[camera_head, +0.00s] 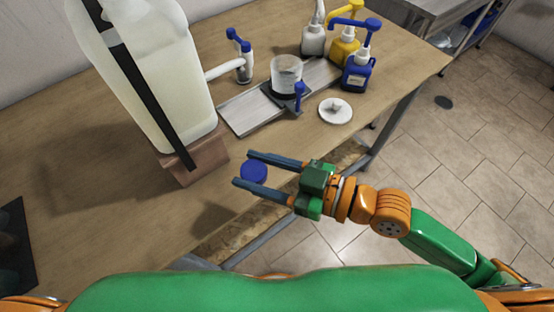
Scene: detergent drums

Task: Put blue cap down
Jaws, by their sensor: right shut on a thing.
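The blue cap (254,173) is between the fingers of my right gripper (243,170), near the front edge of the wooden table (95,213). My right gripper is shut on the cap, with its fingers pointing left. The cap appears to be held above the table edge, but the exact height is hard to tell. My left gripper is not in view.
A large pale drum (150,70) stands on a brown block (195,160) at the left. A grey plate (240,113) holds a clear cup (286,73). A white lid (335,111) and several pump bottles stand to the right. The table's front left is mostly clear.

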